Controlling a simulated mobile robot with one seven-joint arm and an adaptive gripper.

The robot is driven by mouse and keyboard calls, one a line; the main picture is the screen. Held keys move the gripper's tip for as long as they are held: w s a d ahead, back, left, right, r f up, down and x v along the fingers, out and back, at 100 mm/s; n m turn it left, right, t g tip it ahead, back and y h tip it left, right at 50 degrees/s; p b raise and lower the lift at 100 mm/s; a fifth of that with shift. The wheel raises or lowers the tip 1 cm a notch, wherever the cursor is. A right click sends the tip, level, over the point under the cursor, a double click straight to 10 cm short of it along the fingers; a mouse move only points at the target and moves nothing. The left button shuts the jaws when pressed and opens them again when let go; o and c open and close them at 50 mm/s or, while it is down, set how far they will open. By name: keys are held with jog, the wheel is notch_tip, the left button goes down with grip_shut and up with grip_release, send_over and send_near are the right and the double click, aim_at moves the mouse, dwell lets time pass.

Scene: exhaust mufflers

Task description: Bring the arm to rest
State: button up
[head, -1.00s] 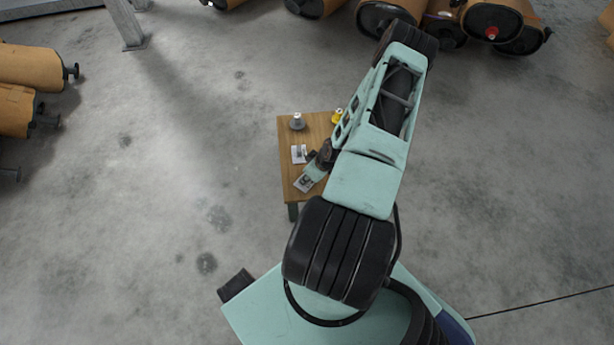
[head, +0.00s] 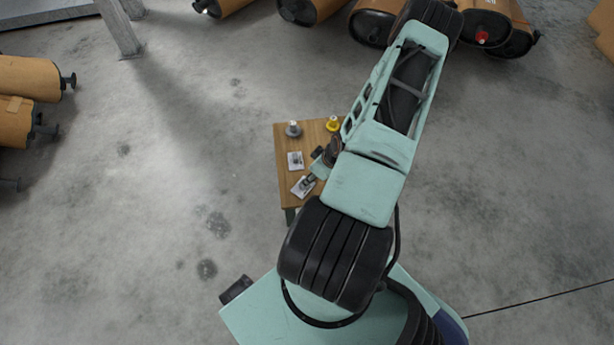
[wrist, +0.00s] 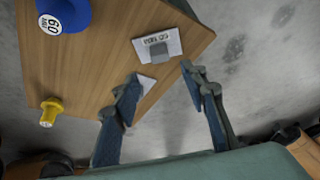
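My arm reaches out over a small wooden table (head: 284,170) in the head view. My gripper (wrist: 160,73) is open in the wrist view, its two fingers apart with nothing held between them. In the head view the gripper is small and partly behind my arm, above the table's near part. A white card with a grey block on it (wrist: 157,46) lies on the tabletop beyond the fingertips. A second white card (wrist: 146,84) is partly hidden behind the left finger. A blue weight-like piece (wrist: 70,14) and a yellow piece (wrist: 51,109) stand on the tabletop.
Large tan cylinders with black ends lie along the back and at the left (head: 30,78). A metal stand leg (head: 119,27) is at back left. The concrete floor around the table is clear.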

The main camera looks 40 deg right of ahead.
jog(key=shift+v, duration=1.15)
